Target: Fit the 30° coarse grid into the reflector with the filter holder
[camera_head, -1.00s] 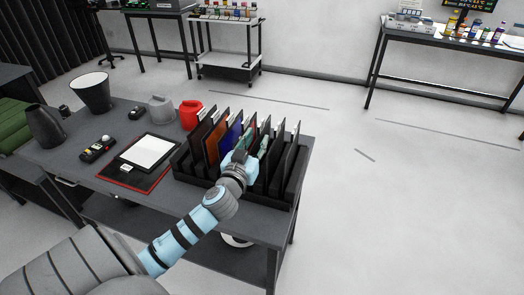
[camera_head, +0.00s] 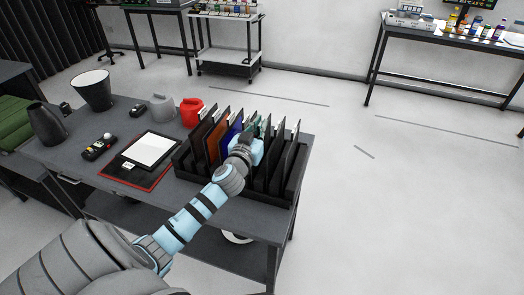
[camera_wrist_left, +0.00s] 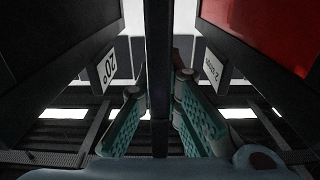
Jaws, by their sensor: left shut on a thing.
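My left gripper (camera_head: 247,148) is at the middle of the filter rack. In the left wrist view, its two teal fingers (camera_wrist_left: 158,118) are shut on a dark upright panel (camera_wrist_left: 158,60), seen edge-on. The panel's own label is hidden, so I cannot read which grid it is. A panel labelled 20° (camera_wrist_left: 106,70) stands to its left, and a red filter (camera_wrist_left: 262,32) in a dark frame to its right. Two dark reflectors, one upright with a white inside (camera_head: 92,92) and one tapered (camera_head: 47,124), stand at the table's left. I cannot tell which has the filter holder. My right gripper is not in view.
The black rack (camera_head: 282,201) holds several upright panels close to the fingers. A tablet (camera_head: 151,150), a small black device (camera_head: 99,148), a grey jug-like item (camera_head: 161,108) and a red one (camera_head: 190,113) are on the table (camera_head: 226,206). Open floor lies right.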

